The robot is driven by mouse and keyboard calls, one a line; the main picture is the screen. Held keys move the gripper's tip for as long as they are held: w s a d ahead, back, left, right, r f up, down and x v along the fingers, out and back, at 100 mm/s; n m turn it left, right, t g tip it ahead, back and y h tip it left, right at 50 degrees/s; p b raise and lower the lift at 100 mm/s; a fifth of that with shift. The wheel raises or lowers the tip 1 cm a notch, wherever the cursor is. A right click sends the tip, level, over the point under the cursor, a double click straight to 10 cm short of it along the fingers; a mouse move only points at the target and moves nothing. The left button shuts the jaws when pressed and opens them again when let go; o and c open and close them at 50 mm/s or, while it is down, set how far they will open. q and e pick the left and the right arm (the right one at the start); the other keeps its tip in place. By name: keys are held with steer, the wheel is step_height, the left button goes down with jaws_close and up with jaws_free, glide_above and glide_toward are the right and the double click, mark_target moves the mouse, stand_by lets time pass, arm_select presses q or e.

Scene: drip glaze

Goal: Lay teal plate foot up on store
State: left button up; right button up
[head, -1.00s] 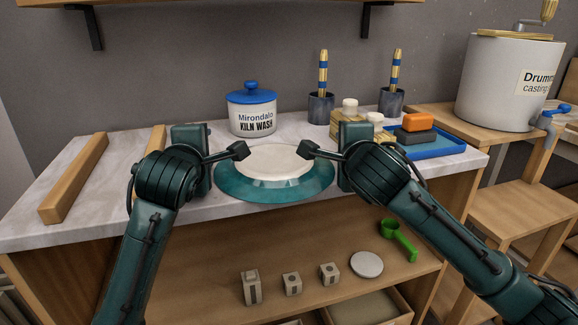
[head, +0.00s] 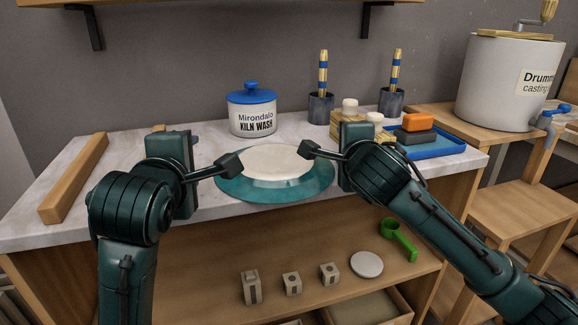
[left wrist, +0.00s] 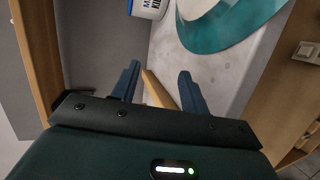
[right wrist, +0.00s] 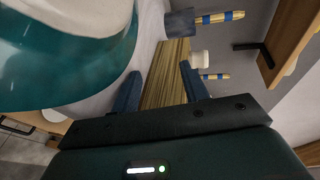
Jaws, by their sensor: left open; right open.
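The teal plate (head: 235,189) lies on the pale marble worktop (head: 215,212), a broad teal ring around a cream round middle (head: 275,158). Its teal rim also shows in the left wrist view (left wrist: 222,30) and the right wrist view (right wrist: 70,75). My left gripper (head: 230,165) is open and empty at the plate's left side. My right gripper (head: 309,149) is open at its right side, with nothing seen between the fingers. In the head view the fingertips overlap the rim; I cannot tell whether they touch it. Nothing in view is labelled as the store.
A kiln wash jar (head: 252,115) stands behind the plate. Brush pots, small bottles and a blue tray (head: 440,145) crowd the right. Small blocks sit on the lower shelf (head: 210,262).

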arm_select(q)
steer(key=v, duration=0.3)
steer(key=shift+s, duration=0.1)
arm_select(e)
steer(key=shift+s, duration=0.25)
steer(key=v, duration=1.1)
steer(key=shift+s+r, duration=0.15)
steer(key=shift+s, duration=0.1)
arm_select(q)
steer(key=shift+s, duration=0.1)
arm_select(e)
steer(key=shift+s, duration=0.1)
